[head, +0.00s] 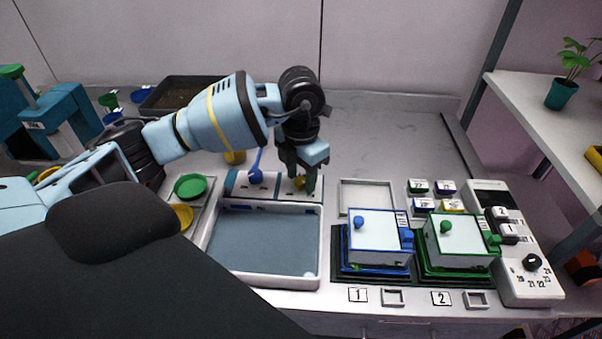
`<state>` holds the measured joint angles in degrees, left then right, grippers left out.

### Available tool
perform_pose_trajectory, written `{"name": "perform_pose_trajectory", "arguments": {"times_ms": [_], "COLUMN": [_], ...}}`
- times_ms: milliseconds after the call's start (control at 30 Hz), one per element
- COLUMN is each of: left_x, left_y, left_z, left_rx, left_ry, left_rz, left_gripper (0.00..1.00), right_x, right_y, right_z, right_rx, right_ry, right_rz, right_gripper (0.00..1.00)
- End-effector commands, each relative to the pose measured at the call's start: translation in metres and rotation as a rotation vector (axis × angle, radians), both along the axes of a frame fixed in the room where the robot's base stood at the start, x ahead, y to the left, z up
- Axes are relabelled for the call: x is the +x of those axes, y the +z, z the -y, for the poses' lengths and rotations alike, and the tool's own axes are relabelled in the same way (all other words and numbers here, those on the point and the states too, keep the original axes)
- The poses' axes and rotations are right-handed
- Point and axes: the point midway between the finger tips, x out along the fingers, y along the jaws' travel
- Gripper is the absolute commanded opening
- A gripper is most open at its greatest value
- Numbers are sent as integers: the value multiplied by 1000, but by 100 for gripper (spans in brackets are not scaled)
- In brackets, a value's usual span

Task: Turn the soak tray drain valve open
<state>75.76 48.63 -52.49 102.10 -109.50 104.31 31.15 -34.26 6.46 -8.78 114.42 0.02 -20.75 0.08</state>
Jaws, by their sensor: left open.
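The soak tray (319,243) is a white-rimmed basin with grey-blue water, at centre left of the head view. A white panel with a dark strip runs along its back edge. On that panel stands a blue lever (256,177) with its thin handle pointing up. To its right is a small yellow knob (299,184), mostly hidden by my left gripper (303,182). Which of the two is the drain valve, I cannot tell. My left gripper points down over the yellow knob with its fingers apart around or just in front of it; contact cannot be told. My right gripper is out of view.
Two lidded boxes, blue-trimmed (378,231) and green-trimmed (459,236), stand right of the tray. A white control unit with a black dial (532,262) is at far right. Green (190,187) and yellow (182,215) dishes lie left.

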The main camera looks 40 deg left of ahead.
Motion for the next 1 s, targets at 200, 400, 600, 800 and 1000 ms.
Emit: {"name": "perform_pose_trajectory", "arguments": {"times_ms": [200, 400, 600, 800, 1000], "left_x": [0, 1, 0, 0, 0], "left_y": [14, 47, 71, 78, 78], "left_z": [0, 0, 0, 0, 0], "left_rx": [0, 0, 0, -1, 0], "left_ry": [-1, -1, 0, 0, 0], "left_rz": [2, 4, 2, 0, 0], "left_gripper": [43, 43, 43, 43, 43], "right_x": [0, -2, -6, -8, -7], "right_y": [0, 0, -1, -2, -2], "right_z": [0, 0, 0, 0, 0], "right_rx": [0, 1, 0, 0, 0], "right_ry": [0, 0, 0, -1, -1], "right_rz": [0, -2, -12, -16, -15], "right_gripper": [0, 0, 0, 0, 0]}}
